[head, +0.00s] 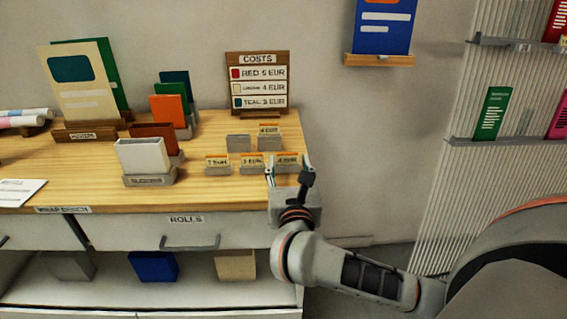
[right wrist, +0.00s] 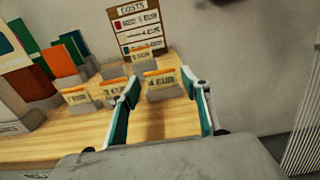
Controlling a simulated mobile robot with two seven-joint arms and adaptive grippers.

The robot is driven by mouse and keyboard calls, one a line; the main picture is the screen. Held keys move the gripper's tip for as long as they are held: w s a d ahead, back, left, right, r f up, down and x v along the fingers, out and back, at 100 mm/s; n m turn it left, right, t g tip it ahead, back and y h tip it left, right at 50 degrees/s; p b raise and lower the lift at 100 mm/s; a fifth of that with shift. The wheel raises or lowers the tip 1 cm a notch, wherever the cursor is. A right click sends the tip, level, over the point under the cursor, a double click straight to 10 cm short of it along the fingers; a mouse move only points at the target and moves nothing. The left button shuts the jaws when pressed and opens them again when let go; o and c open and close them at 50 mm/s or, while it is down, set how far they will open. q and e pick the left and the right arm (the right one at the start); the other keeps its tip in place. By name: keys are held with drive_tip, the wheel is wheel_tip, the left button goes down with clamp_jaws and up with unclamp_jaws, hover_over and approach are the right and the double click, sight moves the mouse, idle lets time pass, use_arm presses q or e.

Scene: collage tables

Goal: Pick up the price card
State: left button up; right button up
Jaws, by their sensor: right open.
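Several small cream price cards with orange top edges stand in grey holders on the wooden desk. The front row has one at left (head: 217,161), a middle one (head: 251,160) and a right one reading "4 EUR" (head: 288,159). Another card (head: 269,130) stands behind them. My right gripper (head: 289,168) is open at the desk's right front, by the right card. In the right wrist view, that card (right wrist: 162,79) shows just beyond and between the open fingertips (right wrist: 160,88). I cannot tell whether they touch it. My left gripper is not in view.
An empty-looking grey holder (head: 238,143) stands behind the front row. A costs board (head: 257,80) stands at the back against the wall. Colored card stands fill the desk's left. A drawer (head: 180,233) is below the front edge (head: 130,207).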

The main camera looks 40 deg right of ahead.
sight(288, 155)
drive_tip(key=x, duration=0.5)
drive_tip(key=shift+f, duration=0.1)
drive_tip(key=shift+c, duration=0.5)
drive_tip(key=c, duration=0.5)
drive_tip(key=shift+o, duration=0.2)
